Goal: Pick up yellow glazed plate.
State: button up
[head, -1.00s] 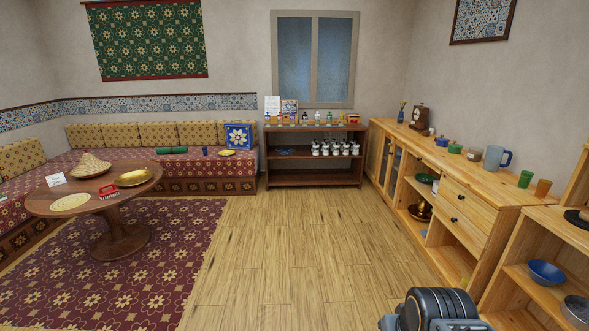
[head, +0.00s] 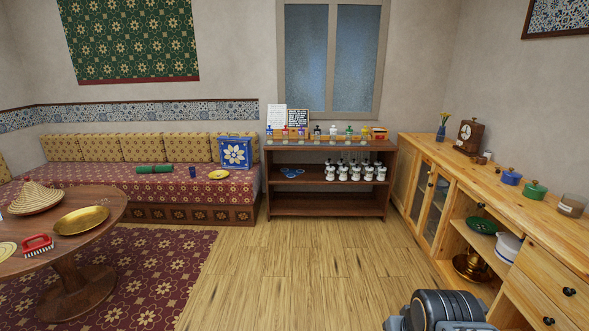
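A small yellow plate (head: 219,174) lies flat on the red patterned bench seat at the back, just in front of a blue flower-patterned box (head: 235,152). It looks like the yellow glazed plate, though it is small at this distance. A larger gold, metallic-looking dish (head: 81,220) lies on the round wooden table at the left. Part of my arm shows at the bottom right of the head view. My gripper's fingers are not in view, so I cannot see whether they hold anything.
The round table (head: 112,207) stands on a red rug at the left, with a red brush (head: 38,244) near its edge. A dark shelf (head: 328,209) stands at the back, a wooden cabinet (head: 409,180) along the right. The wooden floor between is clear.

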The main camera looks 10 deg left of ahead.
aim_at(218, 174)
jog(key=u, duration=0.15)
jog(key=i, duration=2.25)
jog(key=u, duration=0.9)
jog(key=i, duration=2.35)
jog(key=u, duration=1.1)
jog(key=i, duration=1.75)
jog(key=u, duration=0.45)
